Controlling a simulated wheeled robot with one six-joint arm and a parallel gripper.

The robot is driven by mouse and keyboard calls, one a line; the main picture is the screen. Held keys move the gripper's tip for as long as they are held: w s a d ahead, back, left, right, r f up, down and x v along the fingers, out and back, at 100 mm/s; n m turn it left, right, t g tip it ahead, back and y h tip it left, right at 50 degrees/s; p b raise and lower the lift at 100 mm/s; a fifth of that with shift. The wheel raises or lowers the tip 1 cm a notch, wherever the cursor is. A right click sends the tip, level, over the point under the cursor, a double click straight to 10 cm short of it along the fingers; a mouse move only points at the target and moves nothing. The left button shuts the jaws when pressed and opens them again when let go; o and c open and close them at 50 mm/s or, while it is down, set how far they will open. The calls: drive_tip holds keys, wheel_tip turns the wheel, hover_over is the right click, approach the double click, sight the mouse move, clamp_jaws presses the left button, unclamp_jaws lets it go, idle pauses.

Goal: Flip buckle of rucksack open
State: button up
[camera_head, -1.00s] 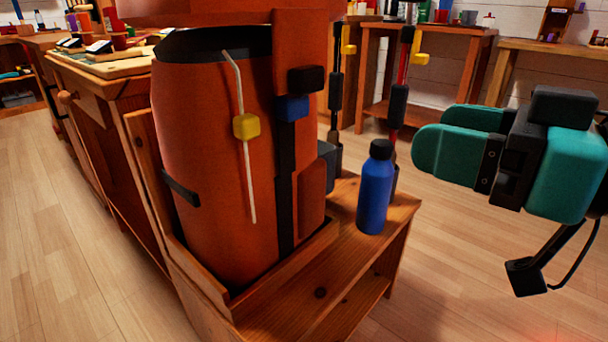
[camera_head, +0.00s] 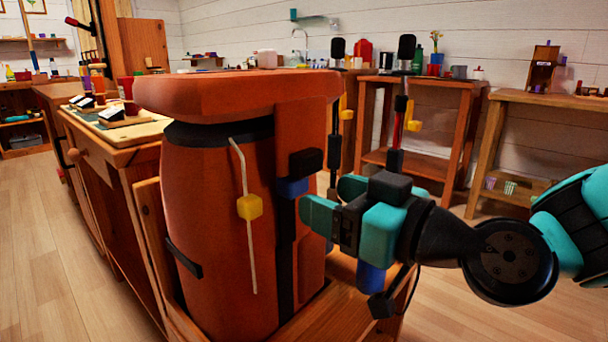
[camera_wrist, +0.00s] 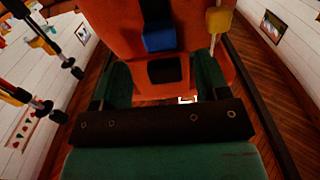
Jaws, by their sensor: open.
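The orange rucksack (camera_head: 215,235) stands upright in a wooden holder, its flap (camera_head: 215,95) lying over the top. On its front strap, a black buckle piece (camera_head: 305,163) sits just above a blue one (camera_head: 292,187). My gripper (camera_head: 330,200) is open at the right of the buckle, with teal fingers. In the wrist view, the black piece (camera_wrist: 165,70) shows between my two spread fingers, and the blue piece (camera_wrist: 159,38) lies beyond it. I cannot tell whether the fingers touch the buckle.
A yellow cord lock (camera_head: 248,207) on a pale cord hangs left of the buckle. A blue bottle (camera_head: 370,276) stands behind my gripper, partly hidden. Trekking poles (camera_head: 397,125) stand behind it. A workbench (camera_head: 140,155) is at the left; open floor lies at far left.

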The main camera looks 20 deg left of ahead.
sight(301, 187)
drive_tip(key=x, duration=0.5)
drive_tip(key=shift+w+a, duration=0.1)
clamp_jaws()
wheel_tip(301, 187, down, 4)
drive_tip(key=b, duration=0.4)
drive_tip(key=shift+f, duration=0.25)
drive_tip(key=shift+r, duration=0.1)
unclamp_jaws()
